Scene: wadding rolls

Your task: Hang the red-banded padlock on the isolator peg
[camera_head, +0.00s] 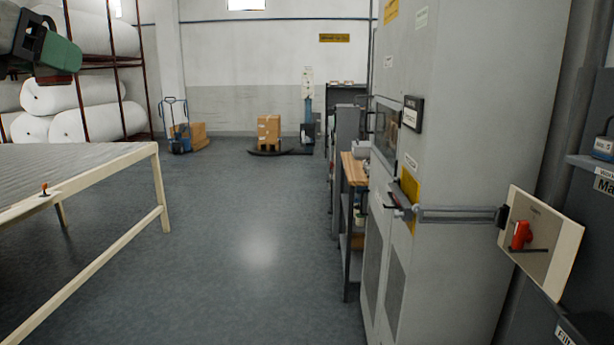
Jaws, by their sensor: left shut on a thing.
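My left gripper (58,54), dark with green fingers, is at the top left corner, high above the table. It is shut on a dark reddish thing (53,79) that shows just under the fingers. This looks like the padlock, but I cannot make out its band or shackle. The isolator is a beige panel (553,247) at the right with a red handle (521,235). A thin dark bar (530,250) crosses the panel just below the handle and may be the peg. The gripper is far to the left of the panel. My right gripper is not in view.
A tall grey cabinet (464,120) stands at the right; a grey bar (455,214) runs across it to the panel. A pale-framed table (98,183) is at the left. A small blue object (603,148) sits on the right shelf. The floor (240,230) between is clear.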

